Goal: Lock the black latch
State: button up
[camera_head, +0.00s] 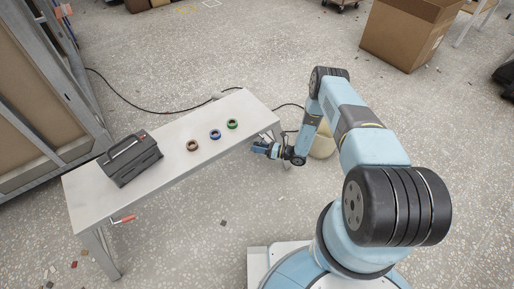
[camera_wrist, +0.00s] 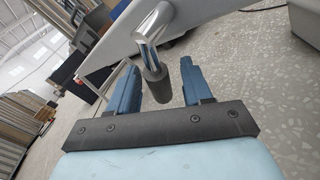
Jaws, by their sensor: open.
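The black latch (camera_wrist: 155,85) shows in the wrist view as a short metal rod with a dark cylindrical grip, coming from the edge of the white table (camera_wrist: 125,38). My gripper (camera_wrist: 158,66) is open, with one blue finger on each side of the latch. Gaps show between the grip and both fingers, so it is not clamped. In the head view my gripper (camera_head: 264,149) is low beside the right end of the table (camera_head: 165,165). I cannot make out the black latch there.
A red-handled latch (camera_head: 123,219) is on the table's near left edge. A dark toolbox (camera_head: 130,158) and brown, blue and green tape rolls (camera_head: 215,134) lie on the tabletop. A cardboard box (camera_head: 405,35) stands at the back right. A cable (camera_head: 130,104) runs behind the table.

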jog(key=shift+c, duration=0.4)
grip_shut()
jog(key=shift+s, duration=0.1)
jog(key=shift+s+a+r+m+t+y, duration=0.15)
jog(key=shift+a+r+m+t+y, duration=0.2)
jog(key=shift+m, duration=0.3)
jog(key=shift+s+a+r+m+t+y, duration=0.1)
jog(key=shift+s+m+t+y, duration=0.05)
jog(key=shift+m+y, duration=0.4)
jog(key=shift+o, duration=0.4)
grip_release()
jog(key=v, duration=1.4)
